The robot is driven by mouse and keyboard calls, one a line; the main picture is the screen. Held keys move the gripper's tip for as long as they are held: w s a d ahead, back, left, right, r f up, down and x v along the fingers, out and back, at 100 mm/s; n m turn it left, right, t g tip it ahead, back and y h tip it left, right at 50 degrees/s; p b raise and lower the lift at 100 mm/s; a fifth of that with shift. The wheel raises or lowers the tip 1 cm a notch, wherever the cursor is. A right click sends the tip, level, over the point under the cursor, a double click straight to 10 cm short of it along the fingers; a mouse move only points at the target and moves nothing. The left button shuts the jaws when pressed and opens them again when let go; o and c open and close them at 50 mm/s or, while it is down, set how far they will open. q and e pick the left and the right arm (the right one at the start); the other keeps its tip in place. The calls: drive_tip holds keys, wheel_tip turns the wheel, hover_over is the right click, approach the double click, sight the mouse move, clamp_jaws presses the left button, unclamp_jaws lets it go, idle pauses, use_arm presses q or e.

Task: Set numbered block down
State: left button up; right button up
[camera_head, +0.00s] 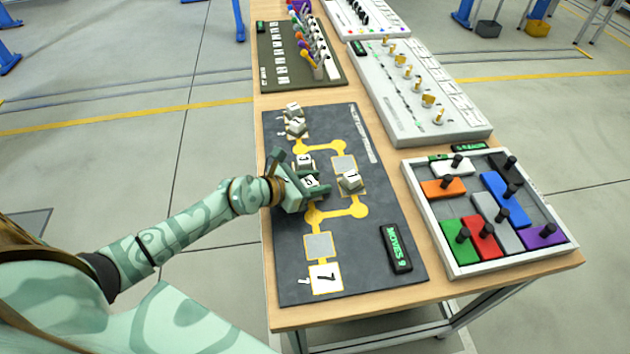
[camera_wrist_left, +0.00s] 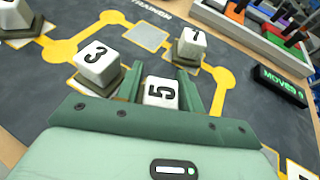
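The white block 5 (camera_wrist_left: 160,92) sits between the two green fingers of my left gripper (camera_wrist_left: 160,74), which fill both its sides. In the head view the left gripper (camera_head: 316,182) is low over the left middle of the dark puzzle board (camera_head: 285,255), with the block (camera_head: 311,181) partly hidden. I cannot tell whether the block touches the board. Block 3 (camera_wrist_left: 98,65) stands just left of the fingers in the wrist view. Block 1 (camera_wrist_left: 190,45) stands beyond them, on a pad to the right. My right gripper is out of view.
Two more blocks (camera_head: 296,126) stand at the board's far left. A grey pad (camera_head: 318,246) and a square marked 7 (camera_head: 326,279) are bare. The MOVES 9 display (camera_head: 396,249) and a tray of coloured blocks (camera_head: 450,262) lie to the right.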

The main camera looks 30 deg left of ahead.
use_arm(q)
drive_tip(key=shift+r, duration=0.2)
drive_tip(key=p+v, duration=0.2)
drive_tip(key=v, duration=1)
drive_tip(key=shift+s, duration=0.1)
